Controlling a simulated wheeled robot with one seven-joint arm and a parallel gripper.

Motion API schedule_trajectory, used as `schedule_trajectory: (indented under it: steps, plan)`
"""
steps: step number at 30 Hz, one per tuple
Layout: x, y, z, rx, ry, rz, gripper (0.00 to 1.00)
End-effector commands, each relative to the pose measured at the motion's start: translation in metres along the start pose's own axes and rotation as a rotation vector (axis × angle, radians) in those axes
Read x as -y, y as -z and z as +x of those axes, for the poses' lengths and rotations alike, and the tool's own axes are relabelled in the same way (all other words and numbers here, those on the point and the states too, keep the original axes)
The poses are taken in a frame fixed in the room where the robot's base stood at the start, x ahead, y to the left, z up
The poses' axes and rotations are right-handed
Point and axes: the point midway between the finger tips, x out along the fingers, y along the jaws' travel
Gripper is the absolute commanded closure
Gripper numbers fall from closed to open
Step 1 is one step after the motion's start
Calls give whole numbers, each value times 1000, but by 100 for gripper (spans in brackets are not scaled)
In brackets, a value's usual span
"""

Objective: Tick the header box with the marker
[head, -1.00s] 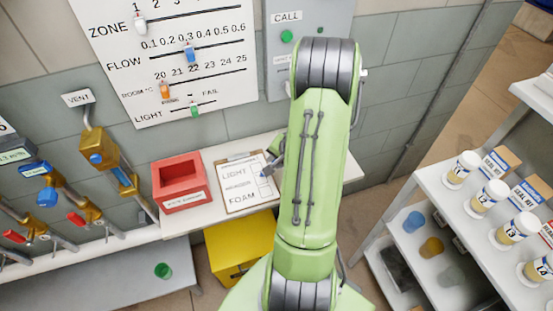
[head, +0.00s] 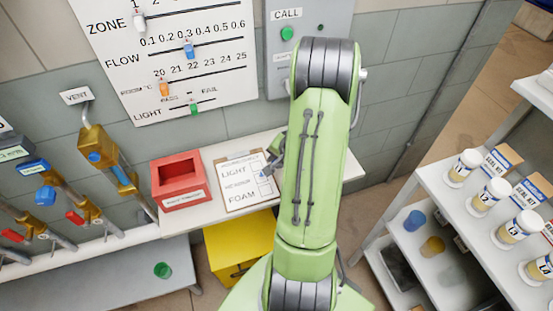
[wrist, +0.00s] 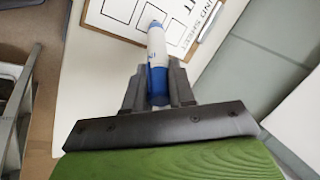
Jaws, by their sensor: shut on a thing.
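The clipboard (head: 233,208) lies on the white bench with a white sheet (head: 240,184) on it; LIGHT and FOAM read clearly, with a fainter line between and a small header at the top. Boxes run along the sheet's right side. The sheet also shows in the wrist view (wrist: 128,12), with square box outlines near the marker. My gripper (wrist: 158,76) is shut on the white and blue marker (wrist: 156,48), which points over the sheet. I cannot tell whether the tip touches the paper. In the head view my arm hides most of my gripper.
A red open bin (head: 181,181) stands left of the clipboard. A yellow box (head: 238,246) is below the bench. The wall panel with sliders (head: 180,55) and the call panel (head: 310,20) rise behind. A shelf unit (head: 480,225) with several labelled jars stands at right.

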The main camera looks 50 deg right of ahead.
Motion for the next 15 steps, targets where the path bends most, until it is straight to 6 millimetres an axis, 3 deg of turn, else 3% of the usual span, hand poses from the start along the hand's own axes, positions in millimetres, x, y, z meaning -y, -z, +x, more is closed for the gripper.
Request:
schedule_trajectory:
  steps: [15]
  plan:
    - [-3, -1, 4, 0, 0, 0, 100]
